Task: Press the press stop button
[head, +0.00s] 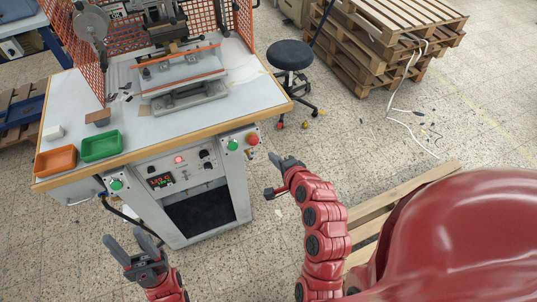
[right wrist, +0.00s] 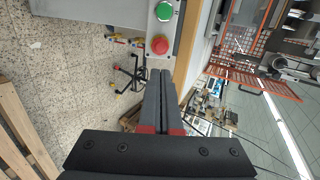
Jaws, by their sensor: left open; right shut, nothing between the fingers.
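The red stop button (head: 253,139) is on the right end of the press table's front, beside a green button (head: 233,145). The right wrist view shows the red button (right wrist: 160,45) just beyond the fingertips, with the green button (right wrist: 164,11) above it. My right gripper (head: 280,160) is shut and empty, a little to the right of and below the red button in the head view. Its closed fingers (right wrist: 160,74) point toward the button with a visible gap. My left gripper (head: 134,240) is open and empty, low in front of the press cabinet.
The press table (head: 70,100) carries an orange tray (head: 55,161), a green tray (head: 101,146) and the press. Another green button (head: 116,184) is at the table's left front. A black stool (head: 290,55) and stacked pallets (head: 390,35) stand behind. A pallet (head: 365,235) lies at right.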

